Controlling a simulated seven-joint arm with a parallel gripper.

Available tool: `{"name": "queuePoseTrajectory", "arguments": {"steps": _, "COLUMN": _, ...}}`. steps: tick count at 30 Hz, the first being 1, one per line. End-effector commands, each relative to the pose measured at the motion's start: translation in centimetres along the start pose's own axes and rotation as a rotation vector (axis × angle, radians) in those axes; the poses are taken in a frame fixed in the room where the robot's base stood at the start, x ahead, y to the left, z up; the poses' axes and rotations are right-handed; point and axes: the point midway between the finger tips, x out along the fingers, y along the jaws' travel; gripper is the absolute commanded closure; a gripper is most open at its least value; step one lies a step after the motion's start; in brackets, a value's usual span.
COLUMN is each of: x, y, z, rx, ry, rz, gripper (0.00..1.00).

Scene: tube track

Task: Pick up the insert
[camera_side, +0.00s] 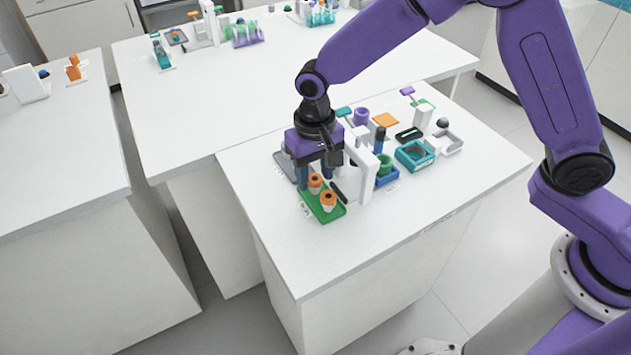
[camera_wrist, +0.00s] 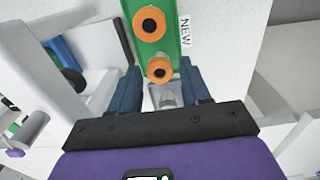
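Two orange inserts with dark centre holes stand on a green tray (camera_side: 333,214): one at the front (camera_side: 328,201) and one nearer my gripper (camera_side: 315,181). In the wrist view the near insert (camera_wrist: 159,69) lies just ahead of the fingertips and the other insert (camera_wrist: 149,23) is farther away on the tray (camera_wrist: 174,10). My gripper (camera_wrist: 161,76) is open, its two blue fingers pointing down. A pale grey piece (camera_wrist: 166,97) shows between the fingers; I cannot tell what it is. Contact with an insert cannot be made out.
A white upright stand (camera_side: 366,172) is close right of my gripper. A blue holder (camera_side: 387,178) with a green cup, a teal box (camera_side: 414,155) and a white tray (camera_side: 446,142) are farther right. A grey tray (camera_side: 289,164) is behind left. The table front is clear.

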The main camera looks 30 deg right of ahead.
Motion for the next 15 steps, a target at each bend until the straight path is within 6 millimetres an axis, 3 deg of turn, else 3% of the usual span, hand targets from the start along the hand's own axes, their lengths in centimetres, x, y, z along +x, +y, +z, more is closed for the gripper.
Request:
{"name": "queuePoseTrajectory", "arguments": {"steps": 1, "x": 0.0, "y": 0.0, "z": 0.0, "rx": 0.0, "ry": 0.0, "rz": 0.0, "gripper": 0.66}}
{"name": "queuePoseTrajectory", "arguments": {"steps": 3, "x": 0.0, "y": 0.0, "z": 0.0, "rx": 0.0, "ry": 0.0, "rz": 0.0, "gripper": 0.89}}
{"name": "queuePoseTrajectory", "arguments": {"steps": 15, "x": -1.4, "y": 0.0, "z": -0.1, "rx": 0.0, "ry": 0.002, "rz": -0.001, "gripper": 0.9}}
